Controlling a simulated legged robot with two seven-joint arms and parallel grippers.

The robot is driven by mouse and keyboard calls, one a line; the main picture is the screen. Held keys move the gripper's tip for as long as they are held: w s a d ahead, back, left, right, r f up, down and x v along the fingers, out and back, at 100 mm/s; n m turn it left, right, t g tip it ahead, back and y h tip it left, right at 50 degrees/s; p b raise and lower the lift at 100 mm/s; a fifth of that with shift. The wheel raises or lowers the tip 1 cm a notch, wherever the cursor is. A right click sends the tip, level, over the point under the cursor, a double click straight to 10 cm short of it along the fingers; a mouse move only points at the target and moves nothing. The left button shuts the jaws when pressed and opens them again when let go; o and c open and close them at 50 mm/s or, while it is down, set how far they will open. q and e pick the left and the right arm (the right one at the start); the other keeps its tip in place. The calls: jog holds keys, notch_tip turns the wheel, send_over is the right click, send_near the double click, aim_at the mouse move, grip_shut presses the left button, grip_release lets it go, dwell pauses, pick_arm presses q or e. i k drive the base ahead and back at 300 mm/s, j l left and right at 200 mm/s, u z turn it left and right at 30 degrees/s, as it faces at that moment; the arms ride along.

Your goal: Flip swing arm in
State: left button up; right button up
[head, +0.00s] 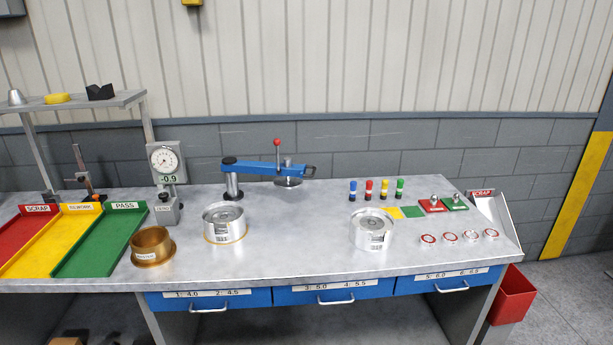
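A blue swing arm (262,168) stands at the back middle of the grey workbench, on a dark-topped metal post (232,180) at its left end. The arm points to the right, roughly along the bench's back edge. A lever with a red knob (277,142) rises from it, and a round metal head (289,178) hangs under its right part. A silver cylindrical clutch part (224,223) stands in front of the post, on a thin brass-coloured ring. A second silver clutch part (372,229) stands to the right. Neither of my grippers is in view.
A dial gauge (166,165) and a brass ring (152,246) stand left of the near clutch part. Red, yellow and green trays (100,252) fill the left end. Coloured pegs (370,190), buttons (450,237) and a scrap chute (497,218) are at right. The bench's front middle is clear.

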aim_at(231, 163)
jog(key=i+l+z, duration=0.15)
jog(key=i, duration=0.35)
jog(key=i+l+z, duration=0.15)
jog(key=i+l, duration=0.15)
jog(key=i, duration=0.2)
jog(key=i+l+z, duration=0.1)
jog(key=i, duration=0.4)
